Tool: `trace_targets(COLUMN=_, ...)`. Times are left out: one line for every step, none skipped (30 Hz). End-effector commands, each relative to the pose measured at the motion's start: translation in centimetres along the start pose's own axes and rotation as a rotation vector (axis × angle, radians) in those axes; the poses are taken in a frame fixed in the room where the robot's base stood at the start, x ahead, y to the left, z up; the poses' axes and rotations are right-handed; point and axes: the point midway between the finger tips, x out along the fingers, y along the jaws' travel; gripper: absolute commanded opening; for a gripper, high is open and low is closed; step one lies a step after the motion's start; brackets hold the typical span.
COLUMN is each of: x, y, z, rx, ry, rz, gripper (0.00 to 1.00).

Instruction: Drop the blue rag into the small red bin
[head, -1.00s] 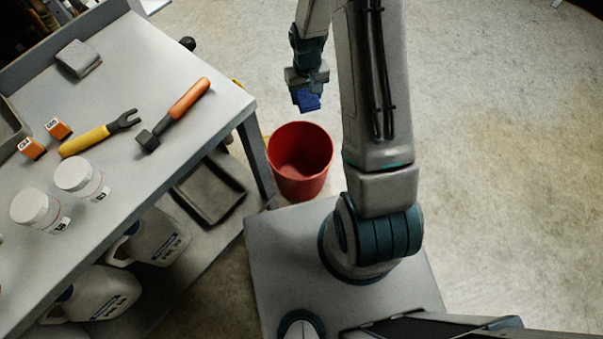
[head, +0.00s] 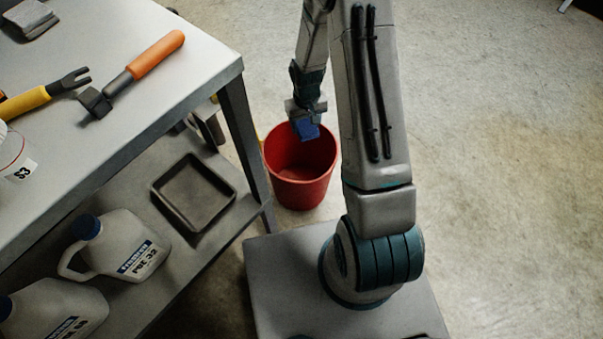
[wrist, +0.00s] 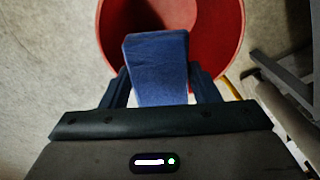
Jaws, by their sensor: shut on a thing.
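The blue rag (head: 307,130) is held between the fingers of my gripper (head: 304,118), which is shut on it. In the head view the rag shows against the upper part of the small red bin's opening. The small red bin (head: 299,190) stands upright on the floor beside the table leg. In the wrist view the rag (wrist: 157,68) sits between the two fingers of my gripper (wrist: 158,85), with the red bin (wrist: 228,35) behind and below it. The rag hides part of the bin's inside. I cannot tell the exact height of the rag above the rim.
A grey table (head: 205,75) stands at the left, with an orange-handled hammer (head: 140,65) and a yellow-handled tool (head: 40,95) on top. Its lower shelf holds a dark tray (head: 193,190) and white jugs (head: 120,245). The floor (head: 500,170) at the right is clear.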

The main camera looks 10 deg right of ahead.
Motion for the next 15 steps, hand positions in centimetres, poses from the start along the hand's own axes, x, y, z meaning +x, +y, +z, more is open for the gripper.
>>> trace_targets(x=0.8, y=0.0, z=0.0, rx=0.000, ry=-0.001, rz=0.000, gripper=0.31)
trace_targets(x=1.1, y=0.0, z=0.0, rx=0.000, ry=-0.001, rz=0.000, gripper=0.31)
trace_targets(x=1.6, y=0.0, z=0.0, rx=0.000, ry=-0.001, rz=0.000, gripper=0.31)
trace_targets(x=1.9, y=0.0, z=0.0, rx=0.000, ry=-0.001, rz=0.000, gripper=0.31)
trace_targets(x=2.3, y=0.0, z=0.0, rx=0.000, ry=-0.001, rz=0.000, gripper=0.31)
trace_targets(x=2.8, y=0.0, z=0.0, rx=0.000, ry=-0.001, rz=0.000, gripper=0.31)
trace_targets(x=3.2, y=0.0, z=0.0, rx=0.000, ry=-0.001, rz=0.000, gripper=0.31)
trace_targets(x=3.6, y=0.0, z=0.0, rx=0.000, ry=-0.001, rz=0.000, gripper=0.31)
trace_targets(x=4.0, y=0.0, z=0.0, rx=0.000, ry=-0.001, rz=0.000, gripper=0.31)
trace_targets(x=4.3, y=0.0, z=0.0, rx=0.000, ry=-0.001, rz=0.000, gripper=0.31)
trace_targets(x=4.6, y=0.0, z=0.0, rx=0.000, ry=-0.001, rz=0.000, gripper=0.31)
trace_targets(x=4.9, y=0.0, z=0.0, rx=0.001, ry=-0.001, rz=0.000, gripper=0.31)
trace_targets(x=5.1, y=0.0, z=0.0, rx=0.001, ry=-0.001, rz=0.000, gripper=0.31)
trace_targets(x=5.2, y=0.0, z=0.0, rx=0.001, ry=-0.001, rz=0.000, gripper=0.31)
trace_targets(x=5.3, y=0.0, z=0.0, rx=0.001, ry=-0.001, rz=0.000, gripper=0.31)
